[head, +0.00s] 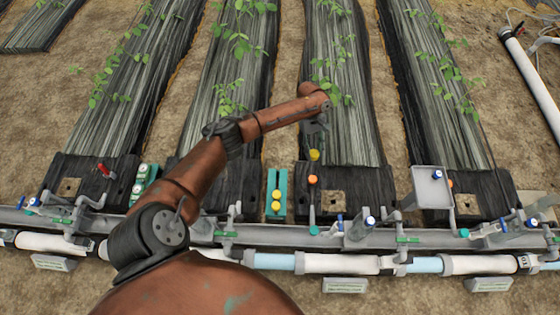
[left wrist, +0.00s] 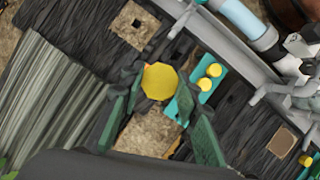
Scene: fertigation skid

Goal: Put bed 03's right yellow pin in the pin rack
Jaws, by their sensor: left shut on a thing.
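My left gripper (head: 316,140) hangs over the near end of a planted bed (head: 335,120), to the right of and beyond the teal pin rack (head: 283,208). It is shut on a yellow pin (head: 314,155), whose round yellow head (left wrist: 160,82) shows between the fingers in the left wrist view. The pin's lower part is hidden there. The pin rack holds two yellow pins (head: 276,194); it also shows in the left wrist view (left wrist: 172,109), just right of the held pin. My right gripper is not in view.
An orange-topped piece (head: 312,180) stands near the held pin. A grey pipe (head: 300,240) with valves crosses in front of the beds. A green block with pale caps (head: 145,185) stands at left, a grey tray (head: 420,200) at right. Bare soil lies between the beds.

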